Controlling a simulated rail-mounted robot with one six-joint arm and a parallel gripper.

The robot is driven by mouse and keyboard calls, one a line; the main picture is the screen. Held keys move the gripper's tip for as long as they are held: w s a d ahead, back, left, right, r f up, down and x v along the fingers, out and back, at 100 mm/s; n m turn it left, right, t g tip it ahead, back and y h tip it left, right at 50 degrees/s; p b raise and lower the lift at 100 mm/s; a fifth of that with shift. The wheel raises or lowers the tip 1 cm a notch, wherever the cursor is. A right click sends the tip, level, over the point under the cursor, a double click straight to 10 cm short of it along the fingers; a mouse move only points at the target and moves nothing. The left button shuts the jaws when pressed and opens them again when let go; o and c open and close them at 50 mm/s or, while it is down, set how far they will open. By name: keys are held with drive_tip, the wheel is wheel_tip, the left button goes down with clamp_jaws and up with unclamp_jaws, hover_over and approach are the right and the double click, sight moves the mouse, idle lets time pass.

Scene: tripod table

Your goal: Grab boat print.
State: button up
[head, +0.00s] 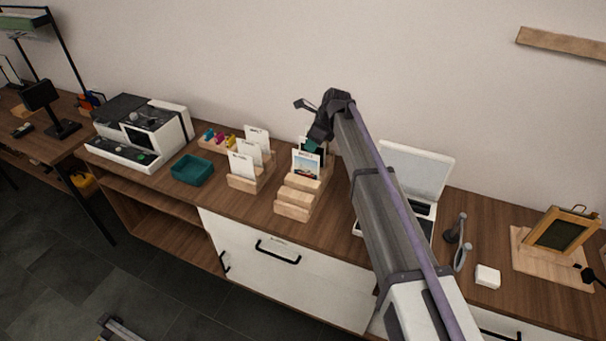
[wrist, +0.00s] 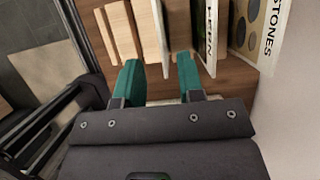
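A print with a small colour picture (head: 306,164) stands upright in a stepped wooden rack (head: 293,209). Its picture is too small to confirm as a boat. My gripper (head: 312,146) is just above and behind this print, at the rack's back end. In the wrist view my gripper (wrist: 159,82) has teal fingers spread apart, with pale wooden slats and a thin white edge ahead between them. It holds nothing that I can see. A lettered card (wrist: 211,38) stands just right of the right finger. I cannot tell which card here is the boat print.
A print reading "STONES" (wrist: 265,30) stands at the right in the wrist view, by the wall. Left of the rack are a second card holder (head: 243,184), a teal tray (head: 192,170) and a white machine (head: 140,135). An open white case (head: 415,170) stands to the right.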

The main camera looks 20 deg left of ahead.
sight(304, 157)
drive_tip(key=x, duration=0.1)
drive_tip(key=b+x, duration=0.1)
drive_tip(key=shift+w+d+f, duration=0.1)
drive_tip(key=shift+f, duration=0.35)
drive_tip(key=shift+a, duration=0.3)
drive_tip(key=b+x, duration=0.5)
drive_tip(key=shift+a+f, duration=0.1)
drive_tip(key=shift+f, duration=0.1)
drive_tip(key=shift+r, duration=0.3)
drive_tip(key=shift+f, duration=0.3)
clamp_jaws()
